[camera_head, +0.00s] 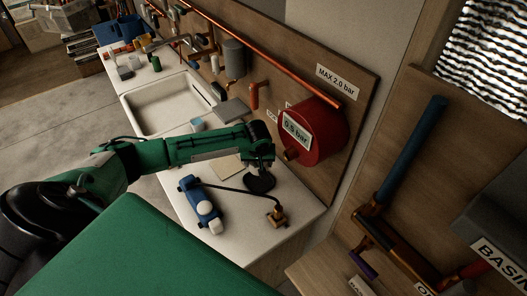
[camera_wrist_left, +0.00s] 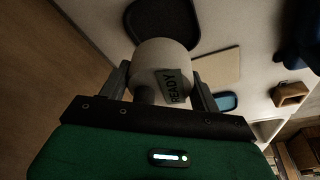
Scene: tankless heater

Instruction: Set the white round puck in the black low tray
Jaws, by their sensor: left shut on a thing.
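My left gripper (camera_head: 263,153) reaches over the white counter near the red tank. In the left wrist view its fingers (camera_wrist_left: 161,88) are shut on the white round puck (camera_wrist_left: 160,58), which carries a label reading READY. The black low tray (camera_head: 260,183) lies on the counter just below my gripper. It also shows in the left wrist view (camera_wrist_left: 168,18), beyond the puck, which overlaps its near edge in the picture. I cannot tell the height of the puck above the tray. The puck is hidden in the head view. My right gripper is not in view.
A red tank (camera_head: 325,128) is mounted on the wooden panel close to my gripper. A blue and white device (camera_head: 203,207) and a brass fitting (camera_head: 276,216), joined by a dark hose, lie in front of the tray. A beige board (camera_head: 229,168) lies beside it. A sink (camera_head: 160,112) is farther back.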

